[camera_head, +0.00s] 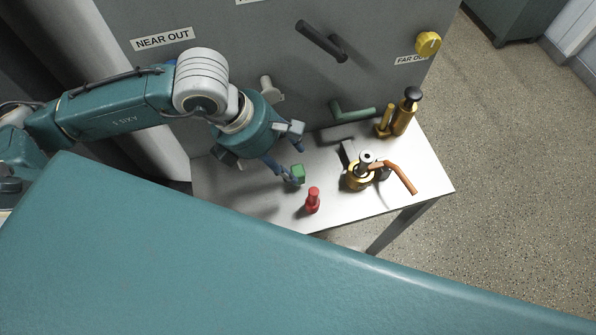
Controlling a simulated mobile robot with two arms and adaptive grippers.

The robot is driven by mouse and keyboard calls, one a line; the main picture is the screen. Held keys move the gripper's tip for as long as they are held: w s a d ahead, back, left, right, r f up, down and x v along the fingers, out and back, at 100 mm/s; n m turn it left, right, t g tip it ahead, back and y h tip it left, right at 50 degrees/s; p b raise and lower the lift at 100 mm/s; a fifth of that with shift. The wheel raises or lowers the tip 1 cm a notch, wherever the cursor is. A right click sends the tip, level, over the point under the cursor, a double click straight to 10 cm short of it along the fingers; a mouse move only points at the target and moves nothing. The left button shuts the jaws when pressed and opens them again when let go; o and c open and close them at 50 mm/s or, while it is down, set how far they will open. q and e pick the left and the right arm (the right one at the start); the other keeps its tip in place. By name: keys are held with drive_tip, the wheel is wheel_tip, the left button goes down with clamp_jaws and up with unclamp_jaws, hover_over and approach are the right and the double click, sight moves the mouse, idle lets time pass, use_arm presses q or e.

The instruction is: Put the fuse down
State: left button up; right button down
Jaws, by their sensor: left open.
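A white table (240,190) stands against a grey cabinet. A small green block (298,173) is on it, right at the fingers of my left gripper (292,162). The gripper is open and points down from the left. One finger is beside the block; I cannot tell if they touch. A small red bottle-like piece (313,200) stands upright near the table's front edge, apart from the gripper. I cannot tell for sure which piece is the fuse. My right gripper is not in view.
A brass fitting with an orange handle (400,176) lies right of the red piece. A brass cylinder with a black knob (405,112) and a green handle (352,113) are behind. A dark bar handle (320,40) and yellow knob (428,43) stick out of the cabinet.

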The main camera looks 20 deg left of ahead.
sight(295, 171)
use_arm(q)
drive_tip(key=shift+f, duration=0.7)
drive_tip(key=p+x, duration=0.1)
drive_tip(key=x, duration=0.6)
drive_tip(key=shift+w+d, duration=0.1)
drive_tip(key=shift+d, duration=0.1)
drive_tip(key=c, duration=1.1)
